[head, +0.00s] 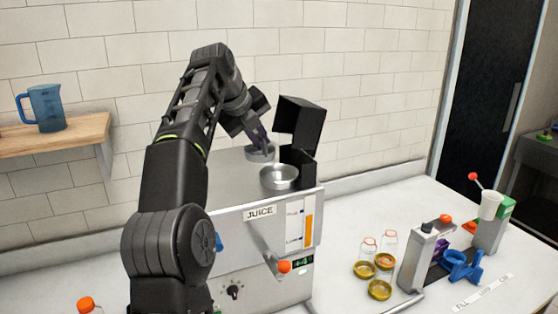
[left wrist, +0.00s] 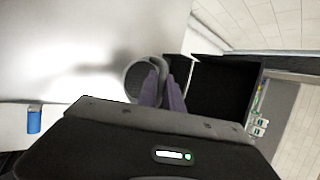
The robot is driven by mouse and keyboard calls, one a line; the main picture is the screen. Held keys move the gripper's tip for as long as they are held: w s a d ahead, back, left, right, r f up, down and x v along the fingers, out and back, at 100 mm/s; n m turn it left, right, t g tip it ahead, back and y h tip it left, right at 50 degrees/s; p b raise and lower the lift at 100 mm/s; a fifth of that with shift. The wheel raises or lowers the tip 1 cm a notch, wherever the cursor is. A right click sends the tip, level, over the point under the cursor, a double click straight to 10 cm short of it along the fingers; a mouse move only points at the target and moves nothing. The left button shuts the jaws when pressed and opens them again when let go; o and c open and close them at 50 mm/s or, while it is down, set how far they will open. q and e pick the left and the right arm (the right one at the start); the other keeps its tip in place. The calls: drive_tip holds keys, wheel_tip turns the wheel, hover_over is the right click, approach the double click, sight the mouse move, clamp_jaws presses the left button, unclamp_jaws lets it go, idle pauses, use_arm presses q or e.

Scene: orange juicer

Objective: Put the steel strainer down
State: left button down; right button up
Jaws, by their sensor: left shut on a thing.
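My left gripper (head: 259,142) is shut on the steel strainer (head: 261,155), a small round grey cup, above the back of the juicer's flat metal top. In the left wrist view the strainer's dark mesh (left wrist: 137,79) shows beside the purple-grey fingers (left wrist: 162,88), which hide part of it. I cannot tell whether the strainer touches the top. A round steel bowl-like opening (head: 280,178) sits on the juicer (head: 262,238) just in front of the strainer. My right gripper is not in view.
A black open lid or box (head: 299,122) stands close to the right of the strainer. Glass jars (head: 389,242) and gold lids (head: 379,290) lie on the counter at right, near a capping device (head: 440,255). A blue pitcher (head: 47,108) stands on a wall shelf.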

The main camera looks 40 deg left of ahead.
sight(274, 150)
use_arm(q)
drive_tip(key=w+f, duration=0.1)
drive_tip(key=w+d+f, duration=0.1)
drive_tip(key=w, duration=0.1)
drive_tip(key=w+d+f, duration=0.1)
drive_tip(key=shift+w+d, duration=0.15)
drive_tip(key=shift+w, duration=0.05)
drive_tip(key=shift+f, duration=0.1)
wheel_tip(274, 150, down, 3)
drive_tip(key=shift+s+r, duration=0.1)
drive_tip(key=shift+r, duration=0.1)
drive_tip(key=shift+w+f, duration=0.2)
drive_tip(key=shift+f, duration=0.4)
